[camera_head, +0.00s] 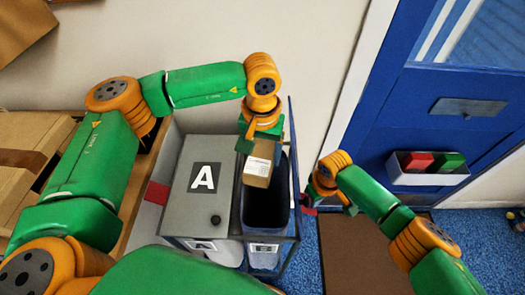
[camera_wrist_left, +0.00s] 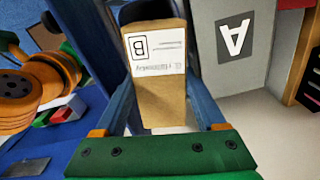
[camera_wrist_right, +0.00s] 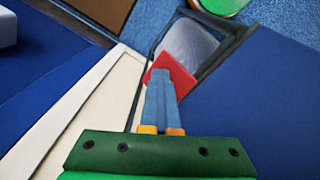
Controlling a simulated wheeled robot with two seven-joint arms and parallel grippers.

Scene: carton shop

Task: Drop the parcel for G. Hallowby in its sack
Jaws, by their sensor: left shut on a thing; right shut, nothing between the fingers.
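A brown cardboard parcel (camera_head: 258,165) is in my left gripper (camera_head: 260,138), which is shut on it. In the left wrist view the parcel (camera_wrist_left: 160,102) has a white label with a boxed letter B; the name line is upside down and too small to read surely. The parcel hangs above the open, dark blue sack (camera_head: 266,208), near its back end. A small tag (camera_head: 264,248) is on that sack's front, its letter unclear. My right gripper (camera_head: 314,202) is shut and empty, right of the sack stand, its fingers (camera_wrist_right: 160,98) by a red piece (camera_wrist_right: 178,72).
A grey lid marked A (camera_head: 204,177) covers the neighbouring compartment on the left. Cardboard boxes (camera_head: 30,150) are at the far left. A blue door (camera_head: 450,95) with a tray (camera_head: 428,175) of red and green items is at the right. A brown mat (camera_head: 350,255) lies on the blue floor.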

